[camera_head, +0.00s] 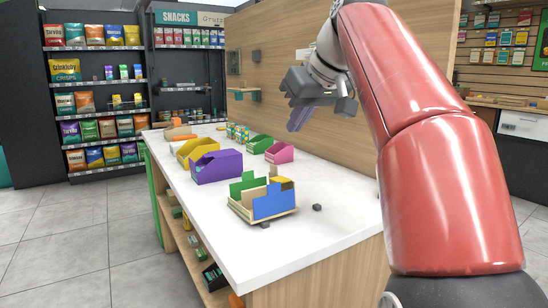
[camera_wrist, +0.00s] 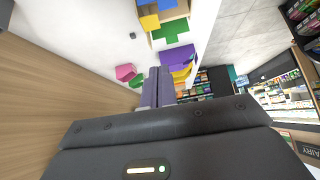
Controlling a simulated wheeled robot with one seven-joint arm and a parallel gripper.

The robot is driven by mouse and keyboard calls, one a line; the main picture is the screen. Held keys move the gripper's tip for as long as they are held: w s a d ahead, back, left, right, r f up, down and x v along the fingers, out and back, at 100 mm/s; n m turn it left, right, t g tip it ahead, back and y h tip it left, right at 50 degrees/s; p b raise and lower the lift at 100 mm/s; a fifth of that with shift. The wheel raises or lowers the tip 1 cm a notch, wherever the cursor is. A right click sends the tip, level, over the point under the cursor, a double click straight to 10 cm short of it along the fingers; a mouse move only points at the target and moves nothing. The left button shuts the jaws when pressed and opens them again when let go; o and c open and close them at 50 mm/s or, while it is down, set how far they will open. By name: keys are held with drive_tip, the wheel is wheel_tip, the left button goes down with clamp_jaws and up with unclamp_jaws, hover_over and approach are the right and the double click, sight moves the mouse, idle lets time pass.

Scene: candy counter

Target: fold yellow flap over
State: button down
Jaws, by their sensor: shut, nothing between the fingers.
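A small wooden box (camera_head: 240,211) with coloured flaps stands on the white counter. Its yellow flap (camera_head: 283,184) is at the back right, partly hidden by the blue flap. The blue flap (camera_head: 273,203) faces front and the green flap (camera_head: 244,186) stands up at the left. In the wrist view, the yellow flap (camera_wrist: 150,22) is at the box's left edge, near the blue flap (camera_wrist: 167,4) and green flap (camera_wrist: 174,31). My gripper (camera_head: 297,121) is shut and empty, high above the counter behind the box, well apart from the flap. Its fingers show in the wrist view (camera_wrist: 158,72).
A purple bin (camera_head: 217,167), a yellow bin (camera_head: 196,150), a pink bin (camera_head: 280,152) and a green bin (camera_head: 260,143) stand farther back. A small dark cube (camera_head: 317,207) lies right of the box. A wooden partition (camera_head: 340,130) runs along the counter. The front counter is mostly clear.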

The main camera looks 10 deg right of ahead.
drive_tip(key=b, duration=0.2)
hover_over(276, 180)
drive_tip(key=s, duration=0.1)
drive_tip(key=f, duration=0.4)
drive_tip(key=d+f, duration=0.1)
drive_tip(key=f, duration=0.1)
drive_tip(key=shift+s+f, duration=0.2)
drive_tip(key=shift+f, duration=0.2)
drive_tip(key=f, duration=0.1)
drive_tip(key=f+b, duration=0.1)
drive_tip(key=shift+w+a+f, duration=0.15)
drive_tip(key=shift+w+f, duration=0.05)
drive_tip(key=shift+f, duration=0.2)
drive_tip(key=shift+s+f+b, duration=0.15)
drive_tip(key=shift+f+b, duration=0.35)
drive_tip(key=shift+f, duration=0.35)
drive_tip(key=shift+f+h+b, duration=0.3)
drive_tip(key=shift+f+b, duration=0.05)
drive_tip(key=shift+f, duration=0.15)
drive_tip(key=shift+r, duration=0.1)
